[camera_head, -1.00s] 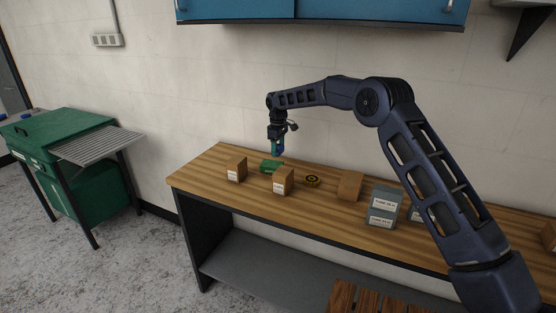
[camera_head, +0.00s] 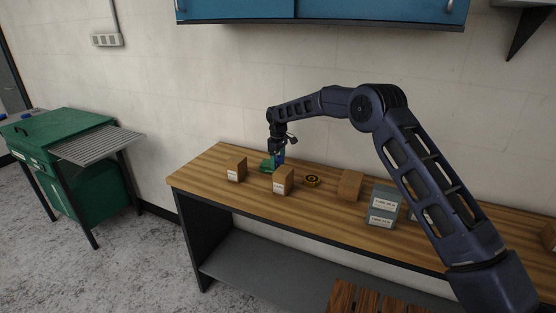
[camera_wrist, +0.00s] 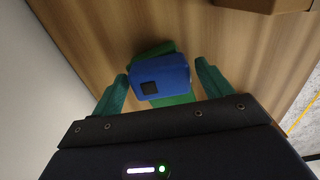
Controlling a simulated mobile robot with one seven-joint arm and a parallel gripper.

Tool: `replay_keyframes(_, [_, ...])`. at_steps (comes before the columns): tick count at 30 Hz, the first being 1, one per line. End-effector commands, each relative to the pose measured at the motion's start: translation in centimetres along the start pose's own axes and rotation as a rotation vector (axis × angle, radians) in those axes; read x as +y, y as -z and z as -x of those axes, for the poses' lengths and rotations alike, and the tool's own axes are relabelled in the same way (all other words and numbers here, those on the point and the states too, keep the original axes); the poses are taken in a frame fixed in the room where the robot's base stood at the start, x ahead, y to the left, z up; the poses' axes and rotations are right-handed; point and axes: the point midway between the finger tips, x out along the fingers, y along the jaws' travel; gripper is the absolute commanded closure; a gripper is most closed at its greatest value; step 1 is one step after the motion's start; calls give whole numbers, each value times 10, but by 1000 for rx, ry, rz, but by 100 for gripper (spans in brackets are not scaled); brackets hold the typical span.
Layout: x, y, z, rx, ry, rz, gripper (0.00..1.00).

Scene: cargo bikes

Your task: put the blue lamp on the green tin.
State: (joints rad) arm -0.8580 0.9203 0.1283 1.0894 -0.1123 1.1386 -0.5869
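The blue lamp (camera_wrist: 160,76) is in the wrist view, between my two teal fingers, with a small gap showing on each side. The green tin (camera_wrist: 172,100) is under it, its edges showing beyond the lamp above and below. The lamp appears to rest on the tin, turned a little against it. My gripper (camera_wrist: 160,70) is open around the lamp. In the head view my gripper (camera_head: 276,157) points down at the back of the workbench, with the lamp (camera_head: 280,158) low over the tin (camera_head: 266,166). The contact between lamp and tin is partly hidden.
A yellow-black roll (camera_head: 312,181), another brown box (camera_head: 350,185) and grey boxes (camera_head: 383,205) are to the right. A wall is behind.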

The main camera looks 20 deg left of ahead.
Motion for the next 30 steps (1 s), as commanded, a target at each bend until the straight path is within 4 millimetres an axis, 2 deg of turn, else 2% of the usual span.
replay_keyframes(8, [0,0,0,0,0,0,19])
replay_keyframes(13, [0,0,10,2,-1,0,19])
replay_keyframes(27, [0,0,95,2,-2,0,19])
replay_keyframes(30, [0,0,107,1,-1,0,19])
